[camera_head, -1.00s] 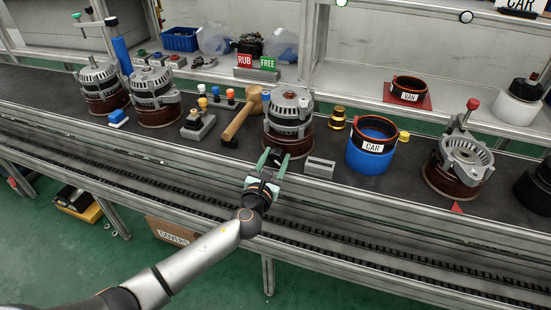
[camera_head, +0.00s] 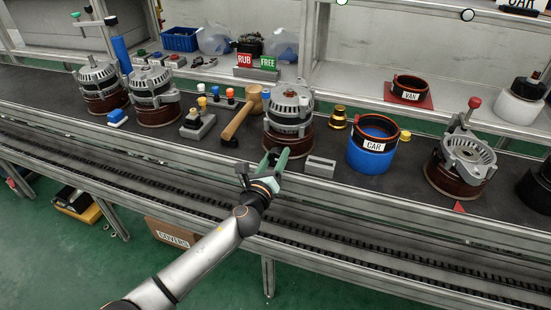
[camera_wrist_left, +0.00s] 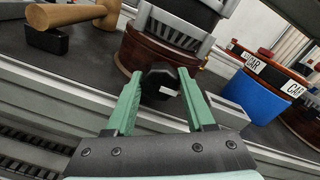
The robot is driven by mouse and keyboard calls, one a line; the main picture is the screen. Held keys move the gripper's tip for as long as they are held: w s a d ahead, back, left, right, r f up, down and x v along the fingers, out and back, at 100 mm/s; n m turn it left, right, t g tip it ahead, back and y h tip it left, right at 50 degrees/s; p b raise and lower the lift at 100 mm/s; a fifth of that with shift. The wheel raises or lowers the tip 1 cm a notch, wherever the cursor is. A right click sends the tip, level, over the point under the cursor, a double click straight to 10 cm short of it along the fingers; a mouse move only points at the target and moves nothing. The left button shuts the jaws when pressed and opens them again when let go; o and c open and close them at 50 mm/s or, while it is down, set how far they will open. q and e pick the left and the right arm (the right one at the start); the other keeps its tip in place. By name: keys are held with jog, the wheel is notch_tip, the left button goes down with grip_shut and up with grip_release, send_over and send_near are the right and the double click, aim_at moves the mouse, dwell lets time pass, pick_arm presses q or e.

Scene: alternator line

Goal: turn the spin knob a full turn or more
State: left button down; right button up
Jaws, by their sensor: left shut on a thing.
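The spin knob (camera_wrist_left: 160,81) is a black, lobed knob with a small white mark. It stands at the front of the brown round base under a grey alternator (camera_head: 289,110). In the left wrist view it sits between the two green fingertips of my left gripper (camera_wrist_left: 159,77). My left gripper (camera_head: 265,161) is shut on the knob. In the head view the fingers largely hide the knob. My right gripper is not in view.
A grey slotted block (camera_head: 320,167) lies just right of my gripper. A blue CAR container (camera_head: 368,160) stands farther right. A wooden mallet (camera_head: 240,117) lies to the left. The conveyor's metal front rail (camera_head: 330,210) runs below my wrist.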

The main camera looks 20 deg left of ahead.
pick_arm(q)
jog(key=shift+n, duration=0.6)
jog(key=shift+c, duration=1.3)
grip_release()
jog(key=shift+s, duration=0.1)
jog(key=s, duration=1.2)
jog(key=shift+s+r+p, duration=0.15)
jog(key=shift+s+p, duration=0.05)
jog(key=shift+p, duration=0.2)
jog(key=shift+a+n, duration=0.1)
jog(key=shift+n, duration=0.2)
